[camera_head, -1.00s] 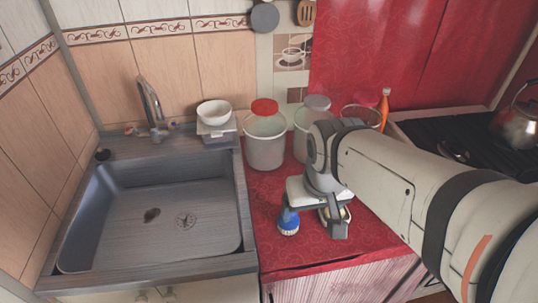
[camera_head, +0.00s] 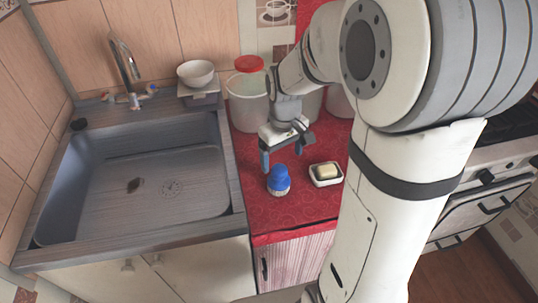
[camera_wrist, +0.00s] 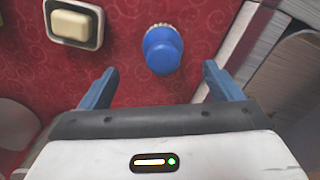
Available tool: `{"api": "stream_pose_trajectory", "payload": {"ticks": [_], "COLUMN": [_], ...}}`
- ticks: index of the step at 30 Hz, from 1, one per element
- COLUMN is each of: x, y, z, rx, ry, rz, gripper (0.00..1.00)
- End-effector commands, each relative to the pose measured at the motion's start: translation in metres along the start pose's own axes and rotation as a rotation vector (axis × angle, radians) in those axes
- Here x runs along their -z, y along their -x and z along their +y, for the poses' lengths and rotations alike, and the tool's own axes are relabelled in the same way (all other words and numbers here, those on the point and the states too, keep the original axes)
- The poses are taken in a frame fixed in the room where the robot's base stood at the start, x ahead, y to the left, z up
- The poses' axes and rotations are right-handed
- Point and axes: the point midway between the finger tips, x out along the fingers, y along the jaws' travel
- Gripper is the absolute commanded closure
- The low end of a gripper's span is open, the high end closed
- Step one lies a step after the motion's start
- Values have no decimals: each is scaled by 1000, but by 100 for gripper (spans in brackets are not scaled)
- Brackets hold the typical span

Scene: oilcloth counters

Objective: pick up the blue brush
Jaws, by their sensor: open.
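The blue brush (camera_head: 279,180) stands on the red counter, its blue knob up and its pale bristles down. It also shows in the wrist view (camera_wrist: 162,50), ahead of the gap between my fingers and roughly in line with it. My gripper (camera_head: 284,160) is open and empty, just behind the brush in the head view and apart from it. In the wrist view both fingers of my gripper (camera_wrist: 158,85) show, spread wide with red counter between them.
A soap dish (camera_head: 326,181) with a bar of soap (camera_head: 327,171) stands right of the brush. The sink (camera_head: 150,180) lies to the left. A red-lidded jar (camera_head: 248,98) stands behind my gripper. The red counter (camera_head: 290,220) in front of the brush is clear.

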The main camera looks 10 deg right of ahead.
Motion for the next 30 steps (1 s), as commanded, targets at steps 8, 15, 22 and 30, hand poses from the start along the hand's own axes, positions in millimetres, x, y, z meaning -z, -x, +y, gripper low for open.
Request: {"api": "stream_pose_trajectory", "payload": {"ticks": [8, 15, 22, 30], "x": [4, 5, 5, 6], "y": [-28, -59, -83, -84], "z": [1, -3, -3, -3], "rx": [4, 5, 3, 3], "ry": [14, 14, 13, 12], "rz": [-9, -11, -7, -6], "gripper": [15, 15, 15, 17]}}
